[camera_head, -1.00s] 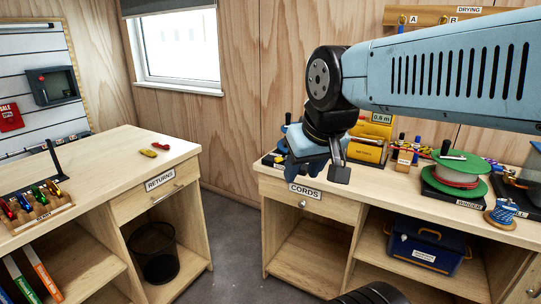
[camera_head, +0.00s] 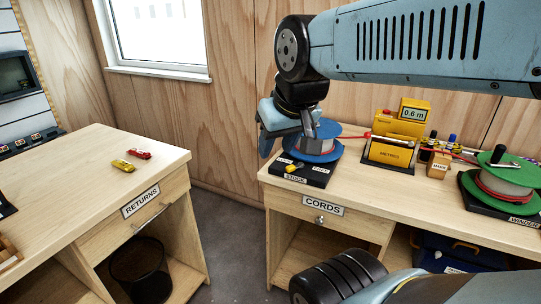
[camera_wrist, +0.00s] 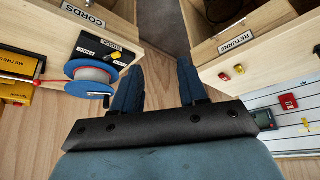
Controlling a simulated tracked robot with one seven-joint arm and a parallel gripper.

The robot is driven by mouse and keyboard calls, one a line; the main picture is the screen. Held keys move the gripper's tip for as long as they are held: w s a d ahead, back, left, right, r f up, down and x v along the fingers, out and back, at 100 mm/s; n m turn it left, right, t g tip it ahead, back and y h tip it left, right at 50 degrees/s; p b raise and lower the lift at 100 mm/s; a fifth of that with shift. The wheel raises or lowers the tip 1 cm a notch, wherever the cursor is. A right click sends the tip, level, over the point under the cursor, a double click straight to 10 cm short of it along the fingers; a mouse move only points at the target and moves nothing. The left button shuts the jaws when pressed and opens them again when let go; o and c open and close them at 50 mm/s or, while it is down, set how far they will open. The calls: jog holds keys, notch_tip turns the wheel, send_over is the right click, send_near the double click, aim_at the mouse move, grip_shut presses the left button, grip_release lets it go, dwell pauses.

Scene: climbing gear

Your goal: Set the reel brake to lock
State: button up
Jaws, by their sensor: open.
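The stock reel (camera_head: 318,145) has blue flanges and pale cord, and stands on a black base (camera_head: 313,178) labelled STOCK at the left end of the cords bench. A small yellow lever (camera_head: 294,167) sits on the base's front between two small white labels, too small to read surely. In the wrist view, the reel (camera_wrist: 90,76) and yellow lever (camera_wrist: 115,55) lie left of my gripper (camera_wrist: 158,82). My gripper is open, with nothing between its fingers. In the head view, my gripper (camera_head: 266,142) hangs left of the reel and hides part of it.
A yellow meter reading 0.6 m (camera_head: 392,145) stands right of the reel; red cord runs to it. A green-flanged winder (camera_head: 500,175) is farther right. The returns bench (camera_head: 85,185) is at left, across a floor gap. A bin (camera_head: 140,270) stands below it.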

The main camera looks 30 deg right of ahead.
jog(key=shift+w, duration=0.3)
jog(key=shift+o, duration=0.2)
jog(key=shift+o, duration=0.6)
jog(key=shift+w+d, duration=0.1)
jog(key=shift+d, duration=0.05)
jog(key=n+g+h, duration=0.5)
jog(key=n, duration=1.5)
send_over(290, 166)
jog(key=s+a, duration=0.1)
jog(key=a, duration=0.5)
notch_tip(290, 166, down, 13)
jog(key=x, duration=1.3)
jog(key=shift+a, duration=0.1)
